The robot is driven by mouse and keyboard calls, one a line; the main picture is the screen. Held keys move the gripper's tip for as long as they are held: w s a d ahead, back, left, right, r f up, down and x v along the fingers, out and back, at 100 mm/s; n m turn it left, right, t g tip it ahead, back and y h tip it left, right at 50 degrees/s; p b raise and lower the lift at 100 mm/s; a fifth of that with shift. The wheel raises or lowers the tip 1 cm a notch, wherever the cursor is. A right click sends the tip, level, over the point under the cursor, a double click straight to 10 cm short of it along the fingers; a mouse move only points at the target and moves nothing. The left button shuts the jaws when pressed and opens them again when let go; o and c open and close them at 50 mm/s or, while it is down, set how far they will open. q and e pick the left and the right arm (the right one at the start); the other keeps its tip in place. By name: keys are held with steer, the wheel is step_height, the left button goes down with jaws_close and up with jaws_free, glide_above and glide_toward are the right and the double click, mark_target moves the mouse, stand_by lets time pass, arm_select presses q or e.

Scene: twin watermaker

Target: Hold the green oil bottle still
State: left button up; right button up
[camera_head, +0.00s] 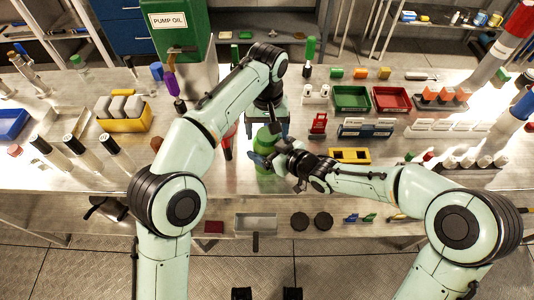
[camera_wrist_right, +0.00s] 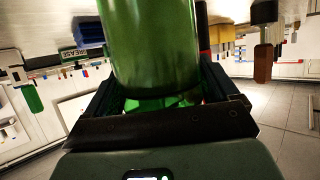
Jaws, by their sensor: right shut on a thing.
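The green oil bottle (camera_head: 265,142) stands on the metal bench in the middle of the head view. It fills the centre of the right wrist view (camera_wrist_right: 152,50) as a shiny green cylinder between the dark jaws. My right gripper (camera_head: 272,161) is shut on the bottle from the right, low on its body. My left gripper (camera_head: 266,126) points down over the bottle's top, with a finger on each side. The left hand hides the bottle's top, so I cannot tell whether its fingers touch it.
A green pump oil canister (camera_head: 181,38) stands at the back left. A red funnel-like item (camera_head: 227,143) is close left of the bottle. A yellow tray (camera_head: 349,156) lies to the right. Green (camera_head: 352,98) and red (camera_head: 391,99) trays sit behind it.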

arm_select(q)
steer(key=shift+r, duration=0.1)
steer(key=shift+r, duration=2.15)
steer(key=o, duration=0.3)
steer(key=shift+o, duration=0.2)
arm_select(e)
steer(key=o, duration=1.8)
steer(key=shift+o, duration=0.2)
arm_select(q)
steer(key=r+p, duration=0.1)
steer(key=r, duration=0.1)
steer(key=r+p, duration=0.1)
steer(key=shift+w+r+p, duration=0.35)
steer(key=shift+w+r, duration=0.05)
steer(key=shift+r, duration=0.2)
arm_select(e)
steer(key=v, duration=1.3)
steer(key=shift+r, duration=0.15)
steer(key=shift+s+d, duration=0.1)
